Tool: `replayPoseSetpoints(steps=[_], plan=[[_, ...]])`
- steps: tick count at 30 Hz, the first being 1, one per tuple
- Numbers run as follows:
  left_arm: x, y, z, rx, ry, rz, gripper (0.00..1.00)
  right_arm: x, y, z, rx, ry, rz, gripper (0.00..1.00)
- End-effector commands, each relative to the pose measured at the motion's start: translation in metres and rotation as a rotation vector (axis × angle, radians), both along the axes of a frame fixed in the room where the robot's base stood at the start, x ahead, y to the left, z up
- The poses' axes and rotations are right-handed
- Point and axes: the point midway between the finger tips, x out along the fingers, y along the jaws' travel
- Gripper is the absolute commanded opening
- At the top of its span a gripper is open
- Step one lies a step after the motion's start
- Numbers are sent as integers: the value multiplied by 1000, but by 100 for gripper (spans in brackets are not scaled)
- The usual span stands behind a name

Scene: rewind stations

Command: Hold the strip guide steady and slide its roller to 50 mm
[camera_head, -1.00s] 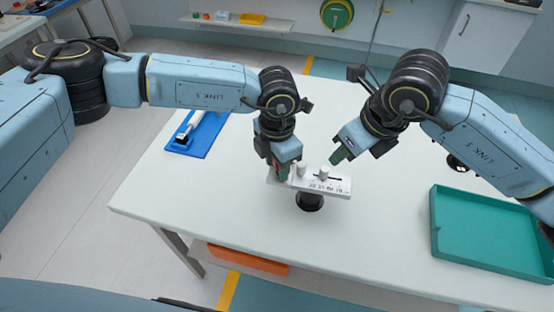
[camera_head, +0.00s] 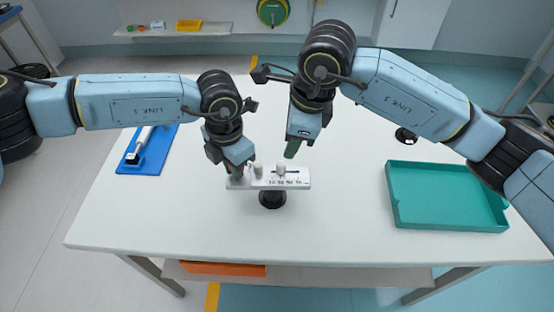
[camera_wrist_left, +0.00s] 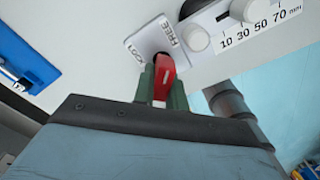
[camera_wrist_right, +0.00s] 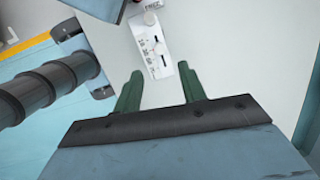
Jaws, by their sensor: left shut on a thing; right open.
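The strip guide (camera_head: 303,178) is a white plate on a dark round stand on the table, with a slot and a millimetre scale. It also shows in the left wrist view (camera_wrist_left: 287,10) and right wrist view (camera_wrist_right: 150,48). A fixed white roller (camera_wrist_left: 195,37) stands at the slot's left. The sliding roller (camera_head: 281,169) stands around the 30 mark; its exact reading is unclear. My left gripper (camera_head: 237,172) is shut on a red lever (camera_wrist_left: 163,72) at the guide's left end, beside a label reading FREE. My right gripper (camera_head: 293,150) is open and empty, just above and behind the sliding roller.
A teal tray (camera_head: 445,228) lies on the right of the white table (camera_head: 180,222). A blue board with a white-handled tool (camera_head: 143,147) lies at the left. A small black object (camera_head: 405,136) stands at the back right. The table in front of the guide is clear.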

Motion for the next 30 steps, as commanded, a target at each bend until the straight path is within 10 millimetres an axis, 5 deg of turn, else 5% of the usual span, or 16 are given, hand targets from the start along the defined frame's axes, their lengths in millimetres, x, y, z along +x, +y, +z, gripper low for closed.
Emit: replayPoseSetpoints(steps=[18, 30], plan=[[0, 0, 0, -1, -1, 0, 0, 15, 18, 19, -240, -11, 1121, 41], [0, 0, 0, -1, -1, 0, 0, 16, 20, 12, -261, 1, 1348, 41]])
